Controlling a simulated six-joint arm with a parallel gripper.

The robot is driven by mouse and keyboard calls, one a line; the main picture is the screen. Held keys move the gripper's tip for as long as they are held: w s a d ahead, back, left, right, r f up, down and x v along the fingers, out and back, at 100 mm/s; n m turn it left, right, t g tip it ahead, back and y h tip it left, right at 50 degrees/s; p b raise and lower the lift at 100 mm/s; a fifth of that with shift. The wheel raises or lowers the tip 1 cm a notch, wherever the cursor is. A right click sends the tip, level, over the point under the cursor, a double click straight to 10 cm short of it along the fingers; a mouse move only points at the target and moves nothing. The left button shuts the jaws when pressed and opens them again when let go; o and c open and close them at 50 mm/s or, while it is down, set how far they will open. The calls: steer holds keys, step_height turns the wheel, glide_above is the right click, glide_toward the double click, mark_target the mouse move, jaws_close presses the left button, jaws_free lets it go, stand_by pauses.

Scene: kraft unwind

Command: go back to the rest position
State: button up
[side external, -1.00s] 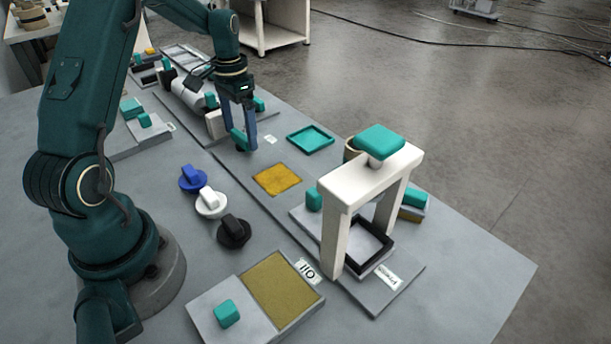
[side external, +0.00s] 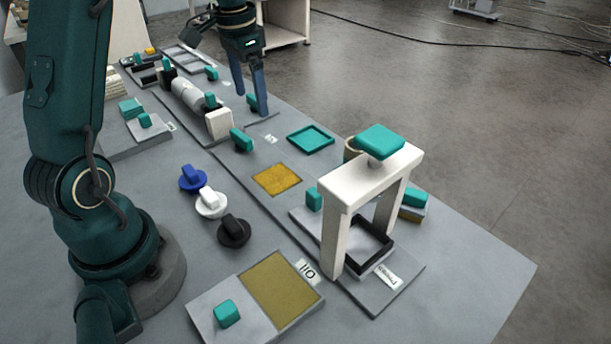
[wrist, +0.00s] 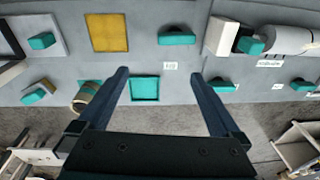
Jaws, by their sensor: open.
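My gripper (side external: 252,98) is raised above the far part of the table, with its two blue fingers apart and nothing between them. In the wrist view my gripper (wrist: 164,82) also shows open and empty, with the table below it. A teal block (side external: 241,139) stands on the table beside the white end block of the roller, apart from my fingers; it also shows in the wrist view (wrist: 177,37).
A white press frame (side external: 370,175) with a teal top stands at the right. A teal tray (side external: 310,139) and a yellow pad (side external: 276,180) lie mid-table. A white roller (side external: 187,95) lies left of my gripper. Blue, white and black knobs (side external: 233,231) sit near my base.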

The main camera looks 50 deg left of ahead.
steer(key=s+d+r+m+t, duration=0.1)
steer(key=s+d+r+t, duration=0.1)
steer(key=s+d+r, duration=0.3)
steer(key=s+d+r+m+t, duration=0.1)
steer(key=d+r, duration=0.1)
steer(key=d, duration=0.5)
steer(key=s+d+f+n+t, duration=0.1)
steer(key=s+d+f, duration=0.3)
steer(key=s, duration=0.4)
steer(key=shift+s+d+n+h, duration=0.35)
steer(key=shift+d+n, duration=0.15)
steer(key=shift+n, duration=0.4)
